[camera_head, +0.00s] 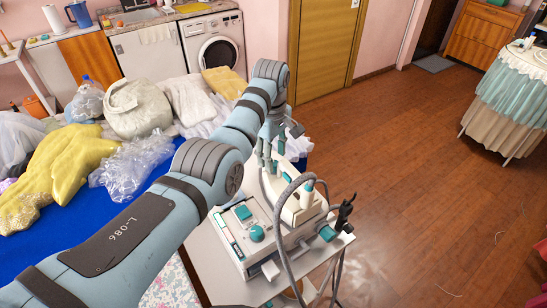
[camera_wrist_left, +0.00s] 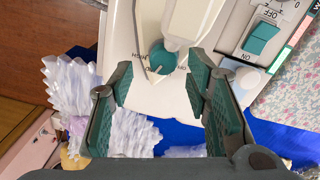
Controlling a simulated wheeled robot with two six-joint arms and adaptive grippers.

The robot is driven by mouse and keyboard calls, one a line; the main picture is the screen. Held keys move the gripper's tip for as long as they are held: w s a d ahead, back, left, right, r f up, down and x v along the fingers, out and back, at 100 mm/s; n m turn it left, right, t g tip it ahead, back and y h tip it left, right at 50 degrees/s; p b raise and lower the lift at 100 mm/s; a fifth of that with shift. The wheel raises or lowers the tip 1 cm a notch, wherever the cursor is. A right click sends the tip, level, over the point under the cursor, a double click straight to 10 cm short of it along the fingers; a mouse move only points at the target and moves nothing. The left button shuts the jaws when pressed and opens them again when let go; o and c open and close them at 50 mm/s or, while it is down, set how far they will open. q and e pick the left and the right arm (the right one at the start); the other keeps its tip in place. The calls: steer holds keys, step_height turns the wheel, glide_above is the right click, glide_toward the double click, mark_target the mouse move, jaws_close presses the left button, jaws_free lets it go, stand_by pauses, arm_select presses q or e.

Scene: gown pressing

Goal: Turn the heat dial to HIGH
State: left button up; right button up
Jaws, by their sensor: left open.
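My right gripper does not show.
A white iron (camera_head: 298,208) with a grey hose rests on the station. A teal rocker switch marked ON and OFF (camera_wrist_left: 262,38) is beside the dial. A blue-covered table (camera_head: 75,222) holds bagged garments and a yellow cloth (camera_head: 55,170).

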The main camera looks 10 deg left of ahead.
arm_select(q)
steer(key=shift+f, duration=0.55)
steer(key=shift+s+f, duration=0.35)
steer(key=shift+f, duration=0.05)
steer(key=shift+w, duration=0.15)
jaws_close()
steer(key=shift+m, duration=0.4)
steer(key=m, duration=0.2)
steer(key=shift+m, duration=0.3)
steer(key=m, duration=0.3)
stand_by(0.4)
